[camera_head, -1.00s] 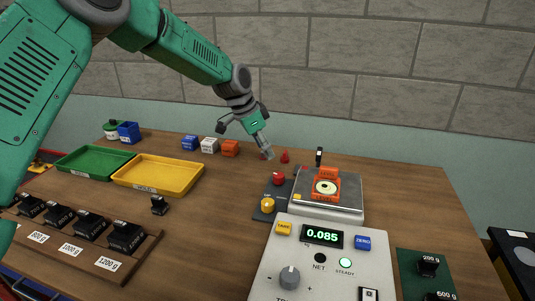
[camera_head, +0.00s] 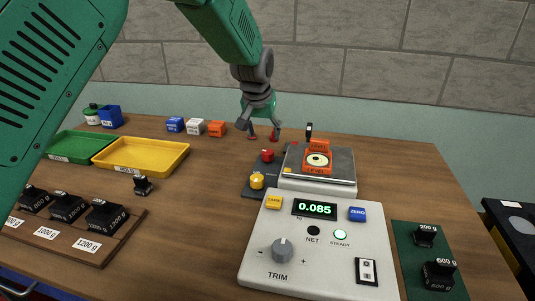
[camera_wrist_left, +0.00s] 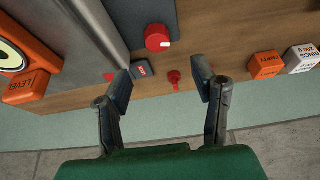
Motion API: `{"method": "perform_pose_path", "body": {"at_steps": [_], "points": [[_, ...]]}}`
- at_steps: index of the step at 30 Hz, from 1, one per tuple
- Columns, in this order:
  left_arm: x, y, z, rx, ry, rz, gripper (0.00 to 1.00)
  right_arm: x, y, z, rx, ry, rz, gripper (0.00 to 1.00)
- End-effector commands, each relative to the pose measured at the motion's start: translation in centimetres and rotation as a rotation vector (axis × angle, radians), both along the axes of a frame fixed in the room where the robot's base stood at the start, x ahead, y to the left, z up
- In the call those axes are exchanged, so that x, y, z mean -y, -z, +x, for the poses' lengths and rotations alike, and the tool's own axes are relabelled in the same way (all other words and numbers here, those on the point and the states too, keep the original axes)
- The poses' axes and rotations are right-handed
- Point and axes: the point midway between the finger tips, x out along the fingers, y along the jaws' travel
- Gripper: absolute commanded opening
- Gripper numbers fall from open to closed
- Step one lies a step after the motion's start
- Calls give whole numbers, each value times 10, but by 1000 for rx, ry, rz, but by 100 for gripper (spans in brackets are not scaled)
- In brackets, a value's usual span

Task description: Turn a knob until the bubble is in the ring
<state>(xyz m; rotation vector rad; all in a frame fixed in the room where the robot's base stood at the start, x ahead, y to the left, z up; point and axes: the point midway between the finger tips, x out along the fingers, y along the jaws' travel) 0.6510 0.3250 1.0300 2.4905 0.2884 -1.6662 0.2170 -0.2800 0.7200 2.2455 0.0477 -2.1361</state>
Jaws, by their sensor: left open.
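The orange level (camera_head: 318,146) stands on the scale plate, with a pale round vial (camera_head: 318,160) on its front. The bubble is too small to place against the ring. A red knob (camera_head: 267,156) and a yellow knob (camera_head: 257,180) sit on a dark block left of the scale. My left gripper (camera_head: 263,136) is open and empty, pointing down behind the red knob. In the left wrist view, the red knob (camera_wrist_left: 158,38) lies beyond the open fingers (camera_wrist_left: 163,84). A small red peg (camera_wrist_left: 174,78) shows between the fingertips, apart from both. My right gripper is out of view.
The scale plate (camera_head: 340,168) and its console (camera_head: 300,235), reading 0.085 with STEADY lit, stand right of the knobs. A yellow tray (camera_head: 140,167), a green tray (camera_head: 65,155) and black weights (camera_head: 106,215) are at left. More weights stand on a green mat (camera_head: 404,262) at right.

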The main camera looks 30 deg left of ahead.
Motion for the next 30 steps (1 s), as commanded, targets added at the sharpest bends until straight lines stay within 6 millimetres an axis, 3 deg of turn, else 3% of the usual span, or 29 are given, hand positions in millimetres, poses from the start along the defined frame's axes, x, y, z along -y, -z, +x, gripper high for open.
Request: {"method": "perform_pose_path", "body": {"at_steps": [6,12,18,26,27,30], "points": [[-3,46,17,-3,2,2,52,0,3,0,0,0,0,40],[-6,75,29,-1,3,2,52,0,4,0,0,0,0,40],[-7,87,34,1,3,1,52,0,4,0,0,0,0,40],[-7,88,35,1,3,1,52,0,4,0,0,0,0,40],[-7,88,35,1,3,1,49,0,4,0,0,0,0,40],[-7,88,35,1,3,1,14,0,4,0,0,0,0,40]]}}
